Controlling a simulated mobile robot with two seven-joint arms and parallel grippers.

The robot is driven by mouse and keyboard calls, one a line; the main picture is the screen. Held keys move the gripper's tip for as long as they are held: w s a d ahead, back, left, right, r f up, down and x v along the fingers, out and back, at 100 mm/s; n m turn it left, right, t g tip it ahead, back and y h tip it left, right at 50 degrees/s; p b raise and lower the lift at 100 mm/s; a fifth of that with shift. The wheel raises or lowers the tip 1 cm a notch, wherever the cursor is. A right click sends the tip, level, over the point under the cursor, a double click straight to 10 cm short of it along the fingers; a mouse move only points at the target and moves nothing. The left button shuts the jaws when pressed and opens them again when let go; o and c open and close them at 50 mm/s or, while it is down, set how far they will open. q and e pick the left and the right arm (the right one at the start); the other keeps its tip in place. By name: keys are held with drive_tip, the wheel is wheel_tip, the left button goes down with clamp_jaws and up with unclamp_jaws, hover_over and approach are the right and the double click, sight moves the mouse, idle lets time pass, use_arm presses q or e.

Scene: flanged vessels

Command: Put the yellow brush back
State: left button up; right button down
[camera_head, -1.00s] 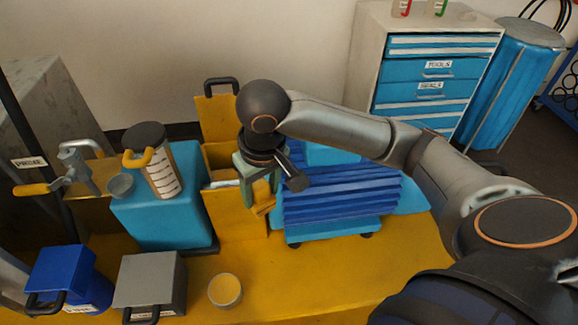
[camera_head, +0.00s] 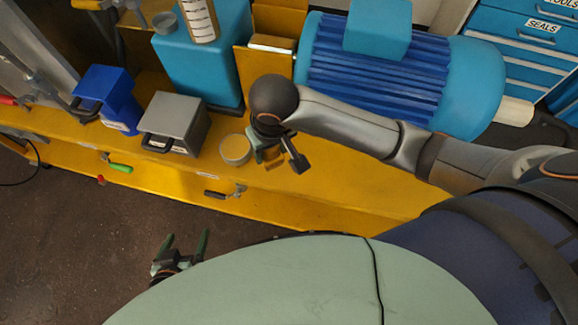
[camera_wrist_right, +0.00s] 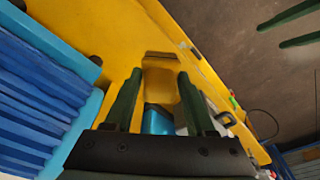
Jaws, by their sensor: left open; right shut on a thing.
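In the right wrist view the brush (camera_wrist_right: 160,84) shows as a yellow piece between the fingers of my right gripper (camera_wrist_right: 157,85), with a darker far end. My left gripper (camera_head: 184,248) is open and empty, low over the dark floor in front of the bench.
A grey box (camera_head: 182,122) and a dark blue box (camera_head: 108,90) stand left of the tin. A teal block (camera_head: 205,60) and a large blue ribbed motor (camera_head: 395,75) are behind. Bench room right of the gripper is clear.

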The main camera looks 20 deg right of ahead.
drive_tip(key=s+a+f, duration=0.3)
drive_tip(key=a+f, duration=0.2)
drive_tip(key=a, duration=0.1)
drive_tip(key=shift+n, duration=0.4)
drive_tip(key=w+d+f+b, duration=0.2)
drive_tip(key=w+d+f, duration=0.7)
drive_tip(key=shift+d, duration=0.2)
drive_tip(key=f, duration=0.2)
drive_tip(key=f+b, duration=0.1)
drive_tip(key=shift+w+d+f, duration=0.2)
drive_tip(key=shift+w+d, duration=0.1)
drive_tip(key=shift+f, duration=0.35)
drive_tip(key=shift+c, duration=1.2)
unclamp_jaws()
drive_tip(key=shift+f, duration=0.15)
